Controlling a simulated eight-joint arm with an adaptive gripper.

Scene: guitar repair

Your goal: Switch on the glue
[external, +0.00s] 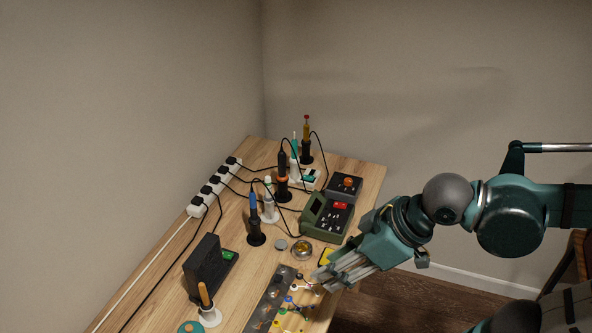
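No thing in the external view is plainly marked as the glue. Several corded tools stand in holders at the back of the wooden table. They include a yellow tool with a red tip (306,130), a black and orange tool (282,170) and a blue-tipped tool (253,215). A green unit with a red switch (340,206) and a dark box with an orange knob (347,183) stand at the table's right side. My gripper (318,281) is low over the right edge, in front of the green unit and beside a dark tray. Its finger opening is too small to tell.
A white power strip (214,189) with plugs lies along the left edge. A black upright device (204,265) stands front left. A dark tray (263,300) and small colored parts with wires (290,310) lie at the front. Cords cross the table.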

